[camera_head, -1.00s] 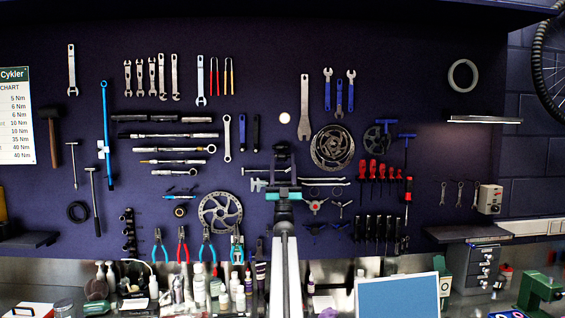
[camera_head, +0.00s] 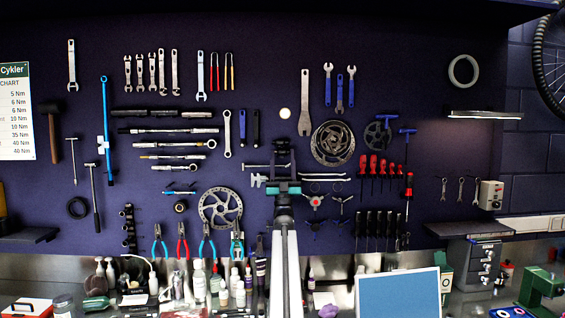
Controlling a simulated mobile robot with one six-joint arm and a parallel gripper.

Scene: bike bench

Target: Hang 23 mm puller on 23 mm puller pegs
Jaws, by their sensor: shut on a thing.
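My gripper (camera_head: 281,152) is in front of the pegboard wall, just left of the centre of the view, pointing up and toward the wall. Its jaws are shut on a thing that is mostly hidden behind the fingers. A thin grey bar (camera_head: 259,166) sticks out level to the left of the jaws. It appears to be part of the 23 mm puller, though I cannot be sure. The puller pegs cannot be made out; my gripper and arm cover that part of the wall. I cannot tell whether the held thing touches the wall.
A long grey wrench (camera_head: 304,101) and a chainring (camera_head: 332,144) hang to the right. Blue-black tools (camera_head: 249,127) hang at the upper left, a brake disc (camera_head: 220,208) lower left. Bottles and a blue screen (camera_head: 398,297) stand below.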

